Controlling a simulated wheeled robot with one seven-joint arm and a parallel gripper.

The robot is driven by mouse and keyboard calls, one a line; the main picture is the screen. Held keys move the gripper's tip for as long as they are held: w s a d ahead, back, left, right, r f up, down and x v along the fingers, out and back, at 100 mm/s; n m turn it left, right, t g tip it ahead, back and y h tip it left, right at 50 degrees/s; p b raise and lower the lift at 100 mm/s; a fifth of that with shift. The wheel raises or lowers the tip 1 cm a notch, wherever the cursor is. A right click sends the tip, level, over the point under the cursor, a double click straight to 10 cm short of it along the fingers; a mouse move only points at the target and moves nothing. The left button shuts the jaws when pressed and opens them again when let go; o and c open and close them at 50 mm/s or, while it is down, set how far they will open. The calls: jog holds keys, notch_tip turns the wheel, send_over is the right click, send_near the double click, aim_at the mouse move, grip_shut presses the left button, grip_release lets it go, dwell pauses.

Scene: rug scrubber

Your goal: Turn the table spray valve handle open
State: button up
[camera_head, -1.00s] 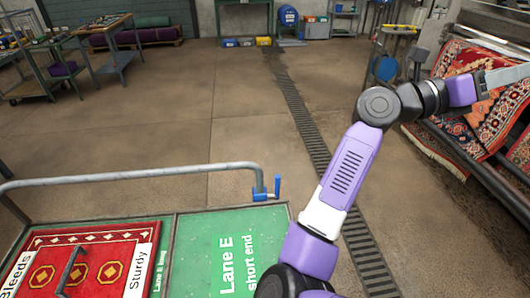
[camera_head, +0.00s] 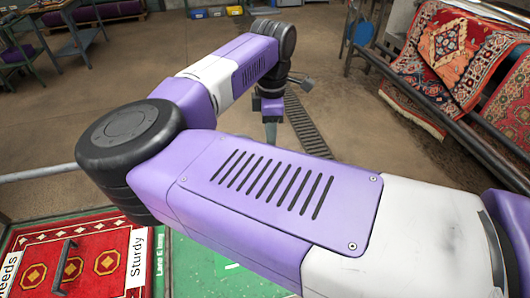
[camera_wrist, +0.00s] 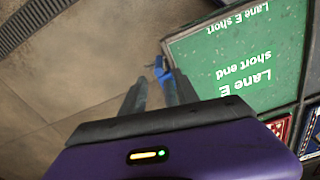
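The blue valve handle (camera_wrist: 161,70) shows in the wrist view near the corner of the green table panel (camera_wrist: 235,65). It appears between or just beyond my fingertips, and contact cannot be made out. In the head view my arm hides the handle. My gripper (camera_wrist: 157,77) has its two fingers apart, with a gap between them. In the head view my gripper (camera_head: 270,134) points down beyond my forearm, and only a narrow finger part shows.
A red patterned rug sample (camera_head: 65,262) with a dark handle lies at the table's left. A metal rail (camera_head: 45,173) runs along the table's far edge. Rugs hang on a rack (camera_head: 455,60) at the right. A floor drain (camera_head: 303,125) runs beyond; the floor around it is clear.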

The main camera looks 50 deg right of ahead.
notch_tip(320, 180, down, 8)
jog(key=shift+r+p, duration=0.15)
jog(key=shift+p, duration=0.15)
grip_shut()
dwell(1.5)
